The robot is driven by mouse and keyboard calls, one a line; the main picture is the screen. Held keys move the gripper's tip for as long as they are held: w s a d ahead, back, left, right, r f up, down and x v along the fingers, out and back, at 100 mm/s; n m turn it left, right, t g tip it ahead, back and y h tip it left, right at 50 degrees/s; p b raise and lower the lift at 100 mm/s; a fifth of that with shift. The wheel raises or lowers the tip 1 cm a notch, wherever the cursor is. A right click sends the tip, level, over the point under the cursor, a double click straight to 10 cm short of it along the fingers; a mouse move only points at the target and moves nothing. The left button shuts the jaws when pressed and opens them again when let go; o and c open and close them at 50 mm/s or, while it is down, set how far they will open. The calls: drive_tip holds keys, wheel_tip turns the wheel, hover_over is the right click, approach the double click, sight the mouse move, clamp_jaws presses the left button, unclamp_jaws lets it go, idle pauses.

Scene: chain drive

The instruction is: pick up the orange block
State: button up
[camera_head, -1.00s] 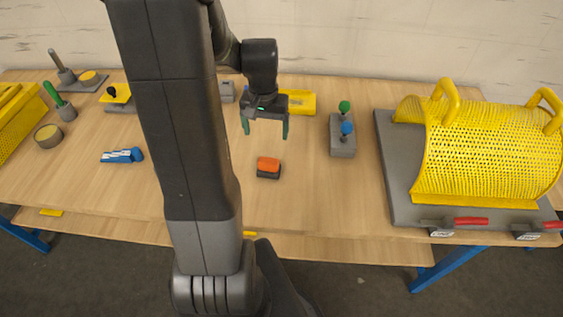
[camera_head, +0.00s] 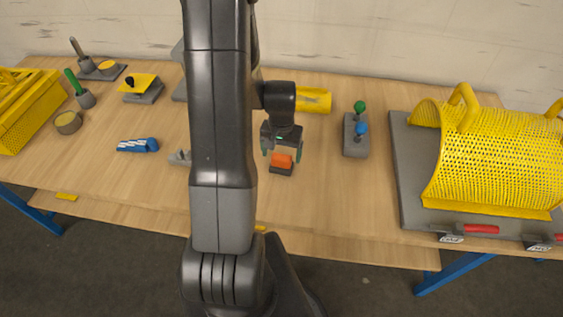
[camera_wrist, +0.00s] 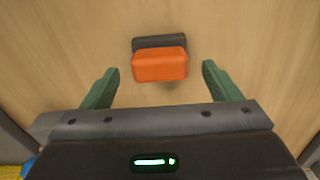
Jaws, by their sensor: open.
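The orange block (camera_head: 282,161) sits on a dark grey base (camera_head: 280,171) on the wooden table, in the middle of the head view. In the wrist view the orange block (camera_wrist: 160,65) lies ahead of and between the two green fingers, with the dark base (camera_wrist: 160,42) showing behind its far edge. My gripper (camera_head: 282,155) is open and empty, pointing down over the block. In the wrist view the fingers of my gripper (camera_wrist: 160,85) stand wide apart on either side, with clear gaps to the block. I cannot tell the exact height of the fingertips above the table.
A grey stand with green and blue knobs (camera_head: 356,140) is to the right. A yellow mesh guard (camera_head: 490,155) on a grey plate is farther right. A yellow part (camera_head: 313,100) lies behind my gripper. A blue part (camera_head: 138,145) lies left. Bare table surrounds the block.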

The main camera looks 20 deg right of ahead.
sight(282, 156)
drive_tip(key=shift+f, duration=1.25)
drive_tip(key=c, duration=1.2)
drive_tip(key=shift+o, duration=0.2)
drive_tip(key=shift+r+b, duration=0.35)
drive_tip(key=shift+r, duration=4.7)
